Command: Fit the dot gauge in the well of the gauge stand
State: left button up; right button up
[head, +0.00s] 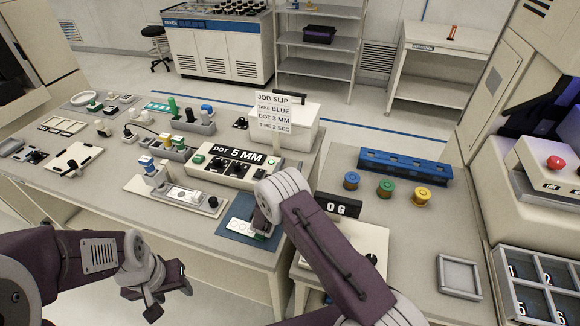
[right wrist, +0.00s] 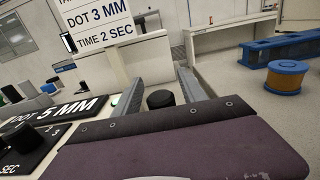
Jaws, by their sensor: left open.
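I cannot tell for sure which object is the dot gauge. A pale card with ring marks (head: 238,226) lies on a blue mat (head: 229,238) at the bench's front edge. A long pale stand with a recessed plate (head: 184,195) lies to its left; it may be the gauge stand, and its well is not clear. My right gripper (head: 262,226) is low over the mat's right part and hides some of it. In the right wrist view its fingers (right wrist: 160,88) are apart, with a black knob (right wrist: 161,99) showing between them. My left gripper (head: 155,296) is open in front of the bench.
A control box reading DOT 5 MM (head: 238,155) stands behind the mat, with a job slip (head: 275,112) behind it. Blue, green and amber spools (head: 385,188) stand right, before a blue rack (head: 404,166). An empty square tray (head: 459,276) lies front right.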

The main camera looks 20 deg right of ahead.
jog(key=shift+r, duration=0.25)
jog(key=v, duration=0.7)
jog(key=shift+s+a+f, duration=0.1)
jog(key=shift+s+a, duration=0.1)
